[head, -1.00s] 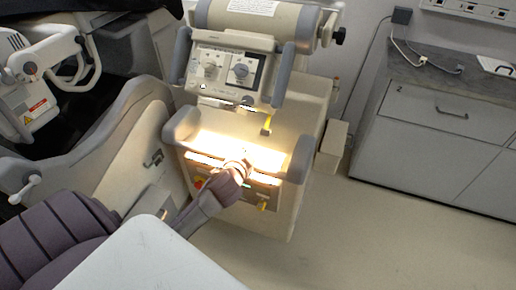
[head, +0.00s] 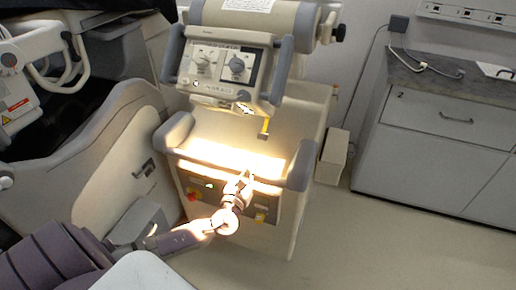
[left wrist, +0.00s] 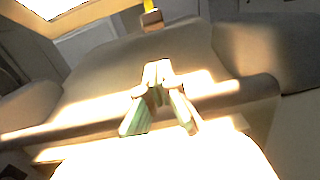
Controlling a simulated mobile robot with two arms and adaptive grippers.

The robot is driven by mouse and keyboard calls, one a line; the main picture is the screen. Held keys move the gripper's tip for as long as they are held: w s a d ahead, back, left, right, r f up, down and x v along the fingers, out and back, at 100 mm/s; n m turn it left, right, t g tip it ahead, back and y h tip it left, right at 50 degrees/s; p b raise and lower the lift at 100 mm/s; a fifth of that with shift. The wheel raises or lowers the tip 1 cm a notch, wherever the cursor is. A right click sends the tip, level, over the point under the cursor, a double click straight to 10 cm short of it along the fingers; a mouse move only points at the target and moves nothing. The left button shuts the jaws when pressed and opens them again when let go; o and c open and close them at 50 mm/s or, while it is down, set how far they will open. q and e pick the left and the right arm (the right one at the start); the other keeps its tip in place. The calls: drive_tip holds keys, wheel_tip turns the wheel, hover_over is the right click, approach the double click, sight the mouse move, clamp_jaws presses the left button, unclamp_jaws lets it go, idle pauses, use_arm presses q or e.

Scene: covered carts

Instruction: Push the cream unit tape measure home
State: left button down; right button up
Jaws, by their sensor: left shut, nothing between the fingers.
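The cream unit (head: 312,115) stands in the middle of the head view, with a knobbed control panel on top. Its tape measure shows as a short yellow strip (head: 265,126) hanging below the right side of the panel, with a dark end piece. In the left wrist view the yellow tape and its brownish end (left wrist: 152,19) are at the top, beyond the fingertips. My left gripper (head: 247,177) is shut and empty in front of the brightly lit shelf, below the tape and apart from it. Its fingertips meet in the left wrist view (left wrist: 158,71). My right gripper is not in view.
Grey padded handles (head: 301,165) flank the lit shelf. A red button (head: 193,194) and a yellow label (head: 261,214) are on the front below it. A grey cabinet (head: 425,130) stands at the right, with open floor (head: 350,240) before it.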

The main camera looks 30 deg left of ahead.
sight(262, 136)
use_arm(q)
drive_tip(key=x, duration=0.3)
drive_tip(key=shift+w+a, duration=0.1)
drive_tip(key=shift+w, duration=0.3)
drive_tip(key=shift+w+a+r+p, duration=0.15)
drive_tip(key=shift+w+r+p, duration=0.25)
drive_tip(key=shift+w+r, duration=0.25)
drive_tip(key=shift+w+a+r+p, duration=0.1)
drive_tip(key=shift+w+r+p, duration=0.35)
drive_tip(key=shift+r, duration=0.3)
drive_tip(key=w+r+p, duration=0.1)
drive_tip(key=r, duration=0.1)
drive_tip(key=w+a+r+p, duration=0.1)
drive_tip(key=w+r, duration=0.1)
drive_tip(key=shift+w, duration=0.1)
drive_tip(key=shift+f, duration=0.1)
